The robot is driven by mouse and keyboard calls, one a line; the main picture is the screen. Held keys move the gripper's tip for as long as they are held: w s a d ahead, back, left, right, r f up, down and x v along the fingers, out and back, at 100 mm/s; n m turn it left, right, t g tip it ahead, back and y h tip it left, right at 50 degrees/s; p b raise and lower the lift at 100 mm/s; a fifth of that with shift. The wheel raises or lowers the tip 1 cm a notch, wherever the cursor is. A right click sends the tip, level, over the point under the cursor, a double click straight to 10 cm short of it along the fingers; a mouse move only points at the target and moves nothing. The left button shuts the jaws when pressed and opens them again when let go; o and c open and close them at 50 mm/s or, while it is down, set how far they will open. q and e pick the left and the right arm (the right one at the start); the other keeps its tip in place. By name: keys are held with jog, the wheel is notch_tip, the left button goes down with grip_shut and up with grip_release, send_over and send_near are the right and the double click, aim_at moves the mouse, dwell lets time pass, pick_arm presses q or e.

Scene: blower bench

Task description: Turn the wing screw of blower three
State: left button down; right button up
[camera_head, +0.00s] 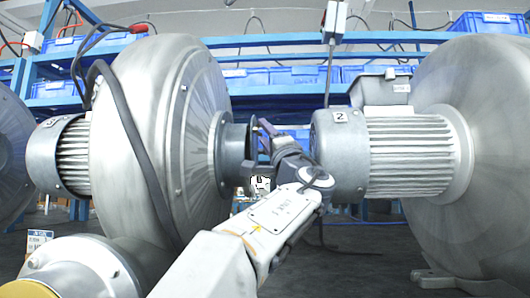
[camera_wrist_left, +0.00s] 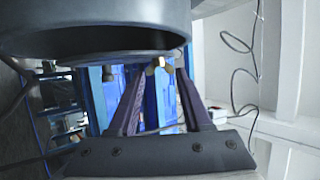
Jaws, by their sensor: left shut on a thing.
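Blower three (camera_head: 160,120) is the large silver round housing at left, with its motor marked 3 behind it. A dark round collar (camera_head: 236,150) sticks out of its right face and fills the top of the left wrist view (camera_wrist_left: 90,30). My left gripper (camera_head: 262,127) is at the collar's right end. In the left wrist view its two purplish fingers (camera_wrist_left: 158,75) reach up to the wing screw and are shut on it. The screw is too small to make out in the head view. My right gripper is not in view.
Blower two's motor (camera_head: 385,150), marked 2, stands close to the right of my left gripper. A dark cable (camera_head: 130,140) hangs over blower three. Blue shelving with blue bins (camera_head: 270,80) stands behind. The gap between the blowers is narrow.

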pick_arm(q)
jog(key=shift+w+f+n+t+y+b, duration=0.2)
jog(key=shift+n+t+y+b, duration=0.1)
jog(key=shift+n+y+b, duration=0.3)
jog(key=shift+c, duration=1.7)
grip_release()
jog(key=shift+r, duration=0.1)
jog(key=shift+s, duration=0.1)
jog(key=b+v, duration=0.4)
jog(key=v, duration=0.6)
jog(key=shift+d, duration=0.15)
jog(key=shift+s, duration=0.15)
